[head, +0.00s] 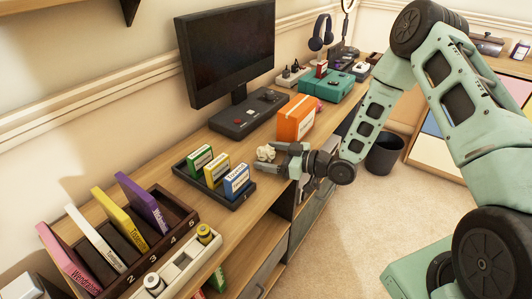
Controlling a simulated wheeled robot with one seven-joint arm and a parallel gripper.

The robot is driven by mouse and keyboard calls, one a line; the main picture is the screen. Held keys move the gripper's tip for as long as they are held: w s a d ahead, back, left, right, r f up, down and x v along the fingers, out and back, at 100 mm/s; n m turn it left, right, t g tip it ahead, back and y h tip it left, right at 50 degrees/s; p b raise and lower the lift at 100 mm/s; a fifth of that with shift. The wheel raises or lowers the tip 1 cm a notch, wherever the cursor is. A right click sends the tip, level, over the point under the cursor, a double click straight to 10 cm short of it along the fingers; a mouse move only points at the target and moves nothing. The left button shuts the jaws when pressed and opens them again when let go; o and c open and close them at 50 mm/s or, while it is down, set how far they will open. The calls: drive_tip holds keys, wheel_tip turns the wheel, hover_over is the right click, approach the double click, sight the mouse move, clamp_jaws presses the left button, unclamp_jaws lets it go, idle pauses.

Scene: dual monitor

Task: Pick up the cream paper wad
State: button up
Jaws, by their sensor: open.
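The cream paper wad (265,153) is a small crumpled ball on the wooden desk, just behind the black tray of small boxes. My gripper (277,155) reaches in from the right, low over the desk. Its jaws are open and point left at the wad. The fingertips are very close to the wad's right side. I cannot tell whether they touch it or stand around it.
A black tray (245,197) with green, yellow and blue boxes stands in front of the wad. An orange box (296,118) stands behind my gripper. A monitor (228,50) and a dark control box (250,112) are at the back. A dark bin (385,153) stands on the floor.

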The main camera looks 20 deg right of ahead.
drive_tip(key=shift+x, duration=0.8)
drive_tip(key=shift+d, duration=0.1)
drive_tip(key=c, duration=1)
drive_tip(key=shift+r, duration=0.1)
drive_tip(key=shift+c, duration=0.2)
